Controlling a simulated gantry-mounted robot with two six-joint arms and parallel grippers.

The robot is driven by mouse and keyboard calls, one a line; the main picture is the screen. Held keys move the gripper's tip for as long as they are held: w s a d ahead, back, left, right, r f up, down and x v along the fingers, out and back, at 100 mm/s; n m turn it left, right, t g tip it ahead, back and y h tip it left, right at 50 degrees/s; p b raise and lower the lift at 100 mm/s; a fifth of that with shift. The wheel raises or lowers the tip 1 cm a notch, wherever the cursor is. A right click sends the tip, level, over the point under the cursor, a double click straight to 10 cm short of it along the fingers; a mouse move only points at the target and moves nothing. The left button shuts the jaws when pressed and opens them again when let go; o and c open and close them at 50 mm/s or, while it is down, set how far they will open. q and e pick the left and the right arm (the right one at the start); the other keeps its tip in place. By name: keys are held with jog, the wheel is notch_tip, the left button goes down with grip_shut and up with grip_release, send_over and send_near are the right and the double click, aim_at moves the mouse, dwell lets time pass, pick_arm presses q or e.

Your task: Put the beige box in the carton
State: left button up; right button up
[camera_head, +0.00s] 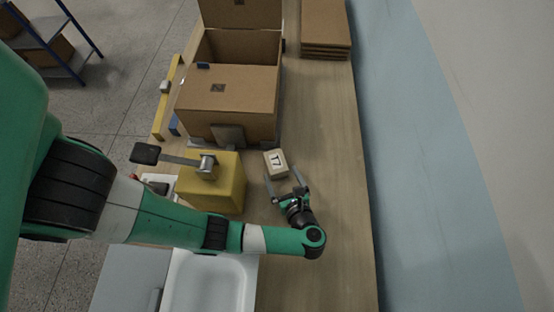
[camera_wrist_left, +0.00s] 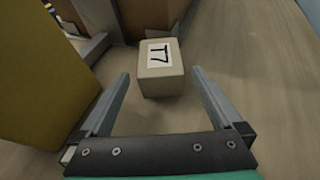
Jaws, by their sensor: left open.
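The beige box (camera_head: 276,163), a small block with a white "17" label, stands on the wooden table. In the left wrist view the beige box (camera_wrist_left: 161,68) sits ahead of and between the finger lines. My left gripper (camera_head: 284,185) is open and empty, just in front of the box; its fingers (camera_wrist_left: 158,90) point at it, with the box near the tips. I cannot tell whether they touch. The brown cardboard carton (camera_head: 232,120) stands behind the box, with its far flap raised and its inside partly visible. My right gripper is not in view.
A yellow block-like device (camera_head: 228,185) with a metal lever stands close left of the box. A white tray (camera_head: 208,283) lies at the front. Stacked flat cardboard (camera_head: 326,28) lies at the back right. The table (camera_head: 330,150) right of the box is clear.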

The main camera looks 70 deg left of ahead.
pick_arm(q)
jog(key=v, duration=0.2)
jog(key=shift+d, duration=0.3)
jog(key=d+r+p, duration=0.1)
jog(key=d+p, duration=0.1)
jog(key=shift+r+p, duration=0.3)
jog(key=shift+d+f, duration=0.1)
jog(key=shift+d, duration=0.15)
jog(key=shift+f, duration=0.1)
